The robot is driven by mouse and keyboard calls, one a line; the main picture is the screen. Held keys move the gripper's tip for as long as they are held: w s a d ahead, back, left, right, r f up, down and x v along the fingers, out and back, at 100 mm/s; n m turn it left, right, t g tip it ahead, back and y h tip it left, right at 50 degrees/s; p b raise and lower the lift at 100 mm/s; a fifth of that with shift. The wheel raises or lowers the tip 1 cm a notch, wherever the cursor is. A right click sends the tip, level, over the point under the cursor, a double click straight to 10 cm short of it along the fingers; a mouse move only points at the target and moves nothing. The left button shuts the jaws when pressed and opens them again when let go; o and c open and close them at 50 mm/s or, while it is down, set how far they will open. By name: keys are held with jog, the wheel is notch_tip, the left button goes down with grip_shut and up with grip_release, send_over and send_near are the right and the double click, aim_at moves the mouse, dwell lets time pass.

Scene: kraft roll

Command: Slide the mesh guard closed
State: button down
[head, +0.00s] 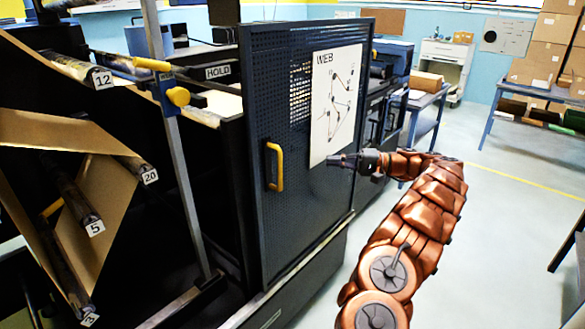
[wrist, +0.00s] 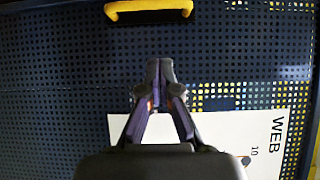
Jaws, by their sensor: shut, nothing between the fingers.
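The mesh guard (head: 300,215) is a dark perforated panel on the front of the machine, with a white WEB sheet (head: 335,100) on it. Its yellow upright handle (head: 274,167) is near the panel's left edge. Left of the panel, paper and rollers are exposed. My gripper (head: 332,160) is shut and empty, in front of the sheet's lower part and right of the handle. In the wrist view, my fingertips (wrist: 160,72) point at the mesh (wrist: 70,80) beside the sheet (wrist: 250,125). The handle (wrist: 148,10) lies beyond them at the top edge, apart from the fingers.
Numbered rollers (head: 80,205) and a grey upright post (head: 175,130) with a yellow knob stand at the left. A blue table (head: 425,100) stands behind my arm. Boxes (head: 545,45) are stacked at the back right. Open floor (head: 500,230) lies to the right.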

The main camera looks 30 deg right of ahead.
jog(key=s+a+p+x, duration=0.1)
jog(key=s+p+x, duration=0.1)
jog(key=x, duration=1)
jog(key=shift+a+p, duration=0.35)
jog(key=shift+p, duration=0.35)
jog(key=shift+f, duration=0.15)
